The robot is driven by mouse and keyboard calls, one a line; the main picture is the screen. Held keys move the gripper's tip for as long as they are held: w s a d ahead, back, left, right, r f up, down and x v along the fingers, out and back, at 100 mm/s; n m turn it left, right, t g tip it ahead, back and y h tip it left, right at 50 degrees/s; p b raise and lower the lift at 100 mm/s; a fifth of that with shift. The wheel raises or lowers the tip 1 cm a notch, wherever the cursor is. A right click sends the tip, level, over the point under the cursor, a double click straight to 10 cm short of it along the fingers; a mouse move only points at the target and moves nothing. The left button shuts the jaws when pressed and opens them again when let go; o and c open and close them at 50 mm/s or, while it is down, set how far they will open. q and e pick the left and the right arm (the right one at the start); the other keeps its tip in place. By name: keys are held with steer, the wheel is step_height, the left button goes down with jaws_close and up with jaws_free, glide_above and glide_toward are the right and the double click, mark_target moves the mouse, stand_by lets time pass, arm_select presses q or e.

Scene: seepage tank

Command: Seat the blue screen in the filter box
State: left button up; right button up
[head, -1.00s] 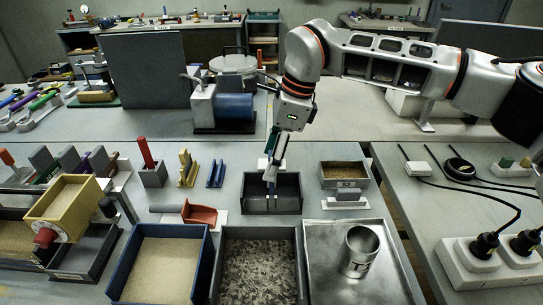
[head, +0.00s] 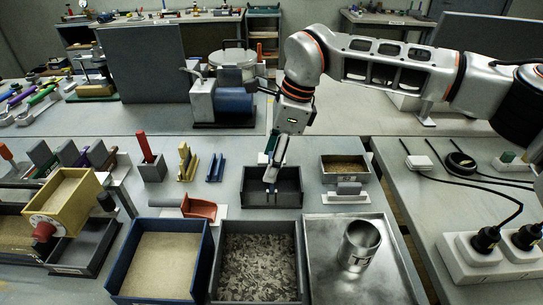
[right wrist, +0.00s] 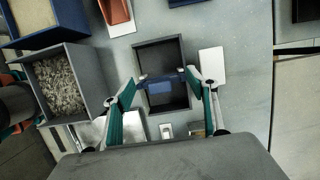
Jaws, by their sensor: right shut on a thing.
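The filter box (head: 287,198) is a dark grey open box with a divider, on the bench in the middle of the head view. It also shows in the right wrist view (right wrist: 158,54). My right gripper (head: 270,180) points down into it. In the right wrist view this gripper (right wrist: 164,76) has its fingertips at the two ends of the blue screen (right wrist: 160,87), shut on it. The screen lies across the box's middle. Whether it sits in a slot cannot be told; the fingers hide it in the head view. My left gripper is not in view.
In front stand a blue-rimmed sand tray (head: 208,262), a grey tray of coarse gravel (head: 297,240) and a metal tray (head: 320,285) with a metal cup (head: 360,246). A small sand box (head: 345,178) is to the right. A red scoop (head: 200,209) lies close at left.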

steer(key=shift+f+b, duration=0.3)
steer(key=shift+f, duration=1.15)
steer(key=o, duration=1.2)
steer(key=shift+c, duration=0.2)
steer(key=v, duration=1.2)
